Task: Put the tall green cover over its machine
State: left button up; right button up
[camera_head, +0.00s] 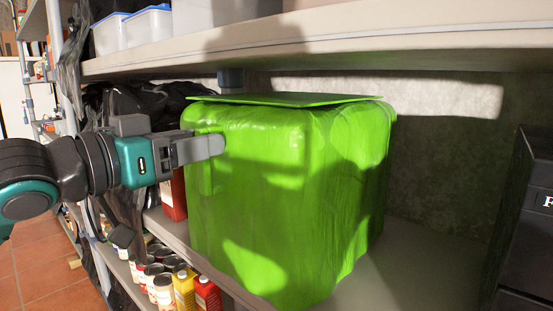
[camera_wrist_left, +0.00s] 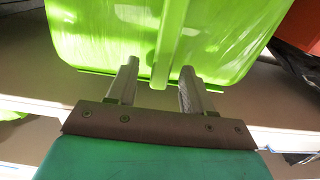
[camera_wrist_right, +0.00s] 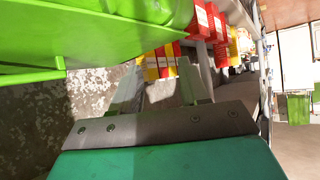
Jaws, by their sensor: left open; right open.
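The tall green cover (camera_head: 285,190) stands upright on a shelf, and a flat green panel (camera_head: 290,99) lies along its top. No machine is visible; whether one is under the cover cannot be told. My left gripper (camera_head: 215,147) is at the cover's upper left side. In the left wrist view, its open fingers (camera_wrist_left: 157,75) stand on either side of a narrow green strip (camera_wrist_left: 167,45) on the cover. My right gripper (camera_wrist_right: 162,75) is open and empty in its wrist view, with the cover (camera_wrist_right: 80,35) close at upper left. The head view does not show it.
An upper shelf (camera_head: 420,35) holding white bins (camera_head: 150,28) runs close above the cover. The bare lower shelf (camera_head: 410,275) lies right of it, before a dark box (camera_head: 525,220). Black bags (camera_head: 150,105) lie behind at left. Cans and cartons (camera_head: 183,288) fill the shelf below.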

pick_arm(q)
grip_shut()
dwell(0.5)
